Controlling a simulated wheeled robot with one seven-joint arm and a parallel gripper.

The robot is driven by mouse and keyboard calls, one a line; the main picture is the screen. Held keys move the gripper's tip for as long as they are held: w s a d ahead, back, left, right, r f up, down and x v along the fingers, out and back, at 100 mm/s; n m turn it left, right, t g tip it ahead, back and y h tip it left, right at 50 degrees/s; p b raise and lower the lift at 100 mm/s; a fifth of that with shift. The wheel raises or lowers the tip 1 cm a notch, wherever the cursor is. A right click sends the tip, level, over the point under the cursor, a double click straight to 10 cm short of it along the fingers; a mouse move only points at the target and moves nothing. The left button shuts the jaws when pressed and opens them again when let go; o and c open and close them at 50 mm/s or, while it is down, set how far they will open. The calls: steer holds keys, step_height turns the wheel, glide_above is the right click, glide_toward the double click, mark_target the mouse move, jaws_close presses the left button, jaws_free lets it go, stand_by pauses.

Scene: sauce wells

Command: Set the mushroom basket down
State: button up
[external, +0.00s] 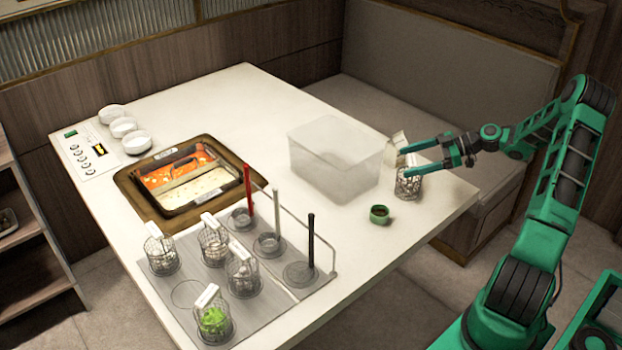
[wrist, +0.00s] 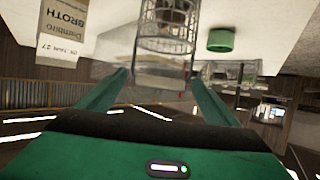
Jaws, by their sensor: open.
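The mushroom basket (external: 408,186), a wire basket with pale contents, stands upright on the white table near its right edge. It also shows in the wrist view (wrist: 165,38), ahead of my fingers. My gripper (external: 405,160) is open at the basket's upper part, one finger on either side. In the wrist view the spread fingers (wrist: 159,76) have the basket's wire body between and beyond their tips, with no clear contact. The fingers partly hide the basket's top in the external view.
A translucent bin (external: 320,165) stands left of the basket, and a small green cup (external: 379,215) in front. A broth carton (wrist: 62,32) is close beside my gripper. A grey rack mat (external: 165,310) holds several wire baskets and has an empty outlined circle.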

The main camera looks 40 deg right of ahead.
steer(key=v, duration=1.2)
steer(key=shift+f, duration=0.15)
steer(key=s+a+m+g+h, duration=0.2)
steer(key=a+m+g, duration=0.15)
steer(key=a, duration=0.45)
steer(key=s+a+m+g+h, duration=0.2)
steer(key=a+g+h, duration=0.15)
steer(key=a, duration=0.35)
steer(key=s+a+r+m+h, duration=0.1)
steer(key=s+a+m, duration=0.2)
steer(key=s, duration=0.4)
steer(key=s+a+r+m+g+h, duration=0.1)
steer(key=s+a+r+m, duration=0.1)
steer(key=s, duration=0.6)
steer(key=s+a+r+m+g+h, duration=0.1)
steer(key=s+a+m, duration=0.3)
steer(key=s, duration=0.3)
steer(key=shift+s+a+r+m+h, duration=0.25)
steer(key=shift+s+m+h, duration=0.1)
steer(key=shift+m, duration=0.1)
